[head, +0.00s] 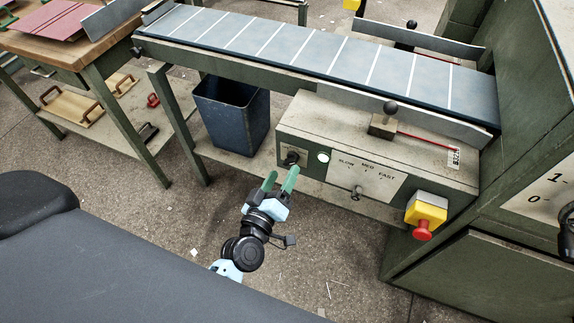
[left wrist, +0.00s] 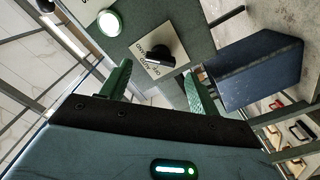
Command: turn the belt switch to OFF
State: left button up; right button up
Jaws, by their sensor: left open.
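The belt switch (head: 290,158) is a black rotary knob on a small pale plate at the left end of the control box front. It also shows in the left wrist view (left wrist: 160,57), ahead of and between my fingers. My left gripper (head: 280,180) is open, with green fingers pointing at the switch from just in front and below. In the left wrist view the left gripper's fingertips (left wrist: 157,80) look apart from the knob. My right gripper is not in view.
A round white lamp (head: 323,157) sits right of the switch, then a SLOW-MED-FAST selector (head: 357,192) and a red stop button (head: 422,230) on a yellow box. A blue bin (head: 232,115) stands left under the striped conveyor belt (head: 300,45). A wooden table (head: 60,45) is far left.

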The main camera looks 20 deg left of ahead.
aim_at(289, 164)
pick_arm(q)
jog(key=w, duration=0.3)
jog(key=shift+w, duration=0.3)
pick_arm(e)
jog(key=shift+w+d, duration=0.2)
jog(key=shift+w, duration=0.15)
pick_arm(q)
jog(key=shift+c, duration=0.4)
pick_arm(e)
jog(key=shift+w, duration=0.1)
pick_arm(q)
jog(key=c, duration=0.9)
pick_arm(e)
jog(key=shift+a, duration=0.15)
